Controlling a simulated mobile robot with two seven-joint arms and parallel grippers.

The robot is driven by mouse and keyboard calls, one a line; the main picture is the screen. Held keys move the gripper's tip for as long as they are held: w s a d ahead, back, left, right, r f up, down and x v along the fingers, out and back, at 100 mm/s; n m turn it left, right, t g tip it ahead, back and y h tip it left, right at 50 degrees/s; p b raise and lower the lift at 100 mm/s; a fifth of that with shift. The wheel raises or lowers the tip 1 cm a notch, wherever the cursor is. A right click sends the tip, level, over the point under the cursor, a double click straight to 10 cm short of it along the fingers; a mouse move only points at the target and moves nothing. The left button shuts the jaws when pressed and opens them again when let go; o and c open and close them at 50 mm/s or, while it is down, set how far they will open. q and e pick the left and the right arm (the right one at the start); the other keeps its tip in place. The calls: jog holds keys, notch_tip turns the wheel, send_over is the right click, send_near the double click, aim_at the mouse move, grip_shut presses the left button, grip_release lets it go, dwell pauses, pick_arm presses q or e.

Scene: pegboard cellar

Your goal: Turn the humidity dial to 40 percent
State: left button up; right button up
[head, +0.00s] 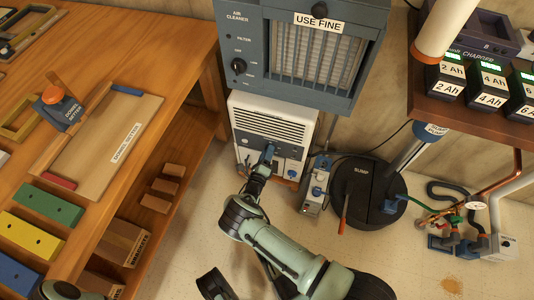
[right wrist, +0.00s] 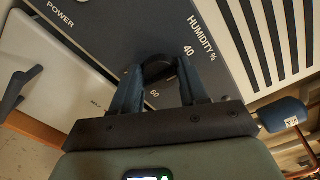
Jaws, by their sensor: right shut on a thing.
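The humidity dial (right wrist: 157,66) is a dark round knob on a dark grey panel, lettered "HUMIDITY %", in the right wrist view. The marks 40 and 60 show beside it, with 40 to its upper right and 60 just below it. My right gripper (right wrist: 158,84) is shut on the dial, one finger on each side. The fingers hide much of the dial, and I cannot tell where its pointer stands. In the head view the right gripper (head: 269,151) is at the front of the white dehumidifier (head: 270,122). My left gripper is not in view.
The grey air cleaner (head: 370,48) stands above the dehumidifier. The wooden bench (head: 150,60) is to the left. The black sump lid (head: 367,196) and a power strip (head: 316,188) are to the right. A grey handle (right wrist: 20,88) is left of the panel.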

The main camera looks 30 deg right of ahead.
jog(key=shift+n, duration=0.6)
jog(key=o, duration=1)
jog(key=shift+o, duration=0.2)
